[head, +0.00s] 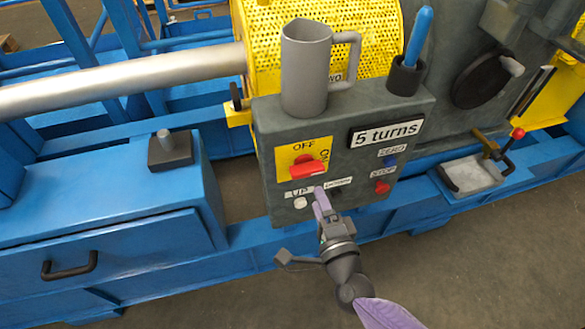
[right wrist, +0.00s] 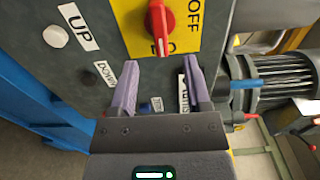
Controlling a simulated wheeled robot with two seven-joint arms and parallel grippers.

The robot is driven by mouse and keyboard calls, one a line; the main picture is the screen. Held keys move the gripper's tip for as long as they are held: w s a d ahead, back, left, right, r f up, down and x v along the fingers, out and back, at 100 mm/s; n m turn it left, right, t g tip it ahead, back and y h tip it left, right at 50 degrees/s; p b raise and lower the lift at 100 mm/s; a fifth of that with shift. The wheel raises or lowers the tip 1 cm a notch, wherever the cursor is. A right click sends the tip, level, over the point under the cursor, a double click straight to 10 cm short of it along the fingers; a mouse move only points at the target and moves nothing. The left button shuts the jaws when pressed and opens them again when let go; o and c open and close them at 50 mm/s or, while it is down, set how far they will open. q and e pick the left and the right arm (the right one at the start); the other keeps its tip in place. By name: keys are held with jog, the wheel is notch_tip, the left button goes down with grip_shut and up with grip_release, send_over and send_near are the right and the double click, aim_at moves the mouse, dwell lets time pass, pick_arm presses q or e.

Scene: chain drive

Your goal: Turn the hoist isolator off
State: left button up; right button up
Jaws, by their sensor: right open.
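The hoist isolator is a red rotary knob (head: 308,168) on a yellow plate (head: 284,158), on the front of a grey control box (head: 262,125). The plate reads OFF at its top, with a partly hidden label at its right. The knob's grip lies sideways, towards that right-hand label. In the right wrist view the knob (right wrist: 160,22) shows beyond the fingertips, its white mark away from OFF. My right gripper (head: 320,198) is just below the knob, and its fingers (right wrist: 160,80) are apart and empty. The left gripper is not in view.
A grey mug (head: 305,70) and a blue-handled tool in a black holder (head: 405,75) stand on the box. UP (right wrist: 68,25) and DOWN (right wrist: 105,72) buttons lie near the plate. A red stop button (head: 382,187) is at right. A blue cabinet (head: 100,225) stands left.

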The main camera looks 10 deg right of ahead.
aim_at(309, 176)
jog(key=w+b, duration=0.1)
jog(key=w, duration=0.6)
jog(key=shift+w+f+b, duration=0.1)
jog(key=shift+w+b, duration=0.15)
jog(key=shift+b, duration=0.1)
jog(key=shift+w, duration=0.65)
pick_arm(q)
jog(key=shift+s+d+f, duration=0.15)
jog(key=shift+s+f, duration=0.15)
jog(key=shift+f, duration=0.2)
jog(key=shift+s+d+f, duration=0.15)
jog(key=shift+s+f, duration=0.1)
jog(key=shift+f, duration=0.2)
pick_arm(e)
jog(key=shift+c, duration=1.1)
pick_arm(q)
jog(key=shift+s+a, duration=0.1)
pick_arm(e)
grip_shut()
